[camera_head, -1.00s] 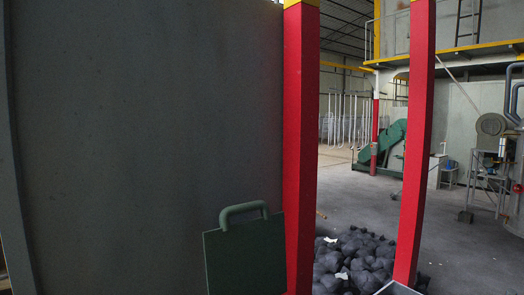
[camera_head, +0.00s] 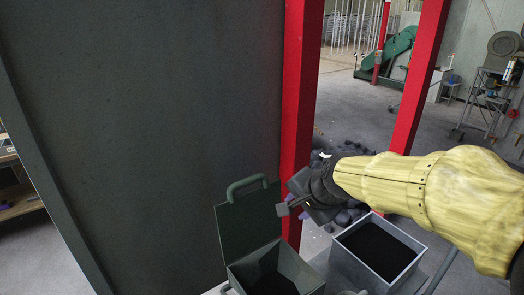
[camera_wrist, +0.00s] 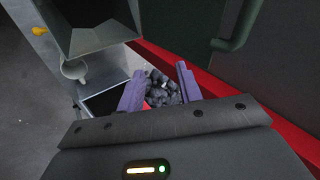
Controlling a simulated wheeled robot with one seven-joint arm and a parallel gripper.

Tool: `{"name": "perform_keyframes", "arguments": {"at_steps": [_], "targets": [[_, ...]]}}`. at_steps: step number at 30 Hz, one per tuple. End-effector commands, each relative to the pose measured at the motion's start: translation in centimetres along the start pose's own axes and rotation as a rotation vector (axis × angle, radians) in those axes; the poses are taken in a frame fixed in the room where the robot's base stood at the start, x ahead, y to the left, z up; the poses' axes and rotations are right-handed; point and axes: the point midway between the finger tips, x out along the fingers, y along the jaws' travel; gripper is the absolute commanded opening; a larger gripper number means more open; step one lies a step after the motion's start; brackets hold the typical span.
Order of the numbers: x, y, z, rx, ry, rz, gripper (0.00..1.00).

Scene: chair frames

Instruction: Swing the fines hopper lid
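The green lid (camera_head: 248,222) stands raised at the back of the green hopper box (camera_head: 290,262), its handle (camera_head: 247,186) along the top edge. The box is open, with a dark inside. My gripper (camera_head: 285,208) is just right of the lid, apart from the handle. In the wrist view my gripper (camera_wrist: 159,80) has its two purple fingers spread with nothing between them. The handle (camera_wrist: 236,38) shows there at the upper right, outside the fingers; the hopper box (camera_wrist: 105,38) is at the upper left.
A grey bin (camera_head: 345,270) of black material stands right of the hopper. A red post (camera_head: 303,90) and a large dark panel (camera_head: 150,120) rise behind the lid. Dark lumps (camera_wrist: 162,88) lie on the floor beyond. A round pale cup-like part (camera_wrist: 75,70) is beside the hopper.

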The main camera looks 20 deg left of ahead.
Motion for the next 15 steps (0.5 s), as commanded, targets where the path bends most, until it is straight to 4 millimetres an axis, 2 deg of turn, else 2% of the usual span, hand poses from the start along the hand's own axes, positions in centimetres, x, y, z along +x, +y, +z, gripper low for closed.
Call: {"name": "perform_keyframes", "arguments": {"at_steps": [1,3,6,9,15], "targets": [[-0.8,-2.6,0.4,0.036,-0.013,-0.04,0.35],[-1.3,-5.4,1.3,0.095,-0.036,-0.091,0.35],[-2.1,-8.6,2.4,0.168,-0.07,-0.15,0.35],[-2.6,-10.2,3.0,0.208,-0.092,-0.179,0.35],[-2.7,-10.5,3.2,0.217,-0.097,-0.184,0.35]]}}
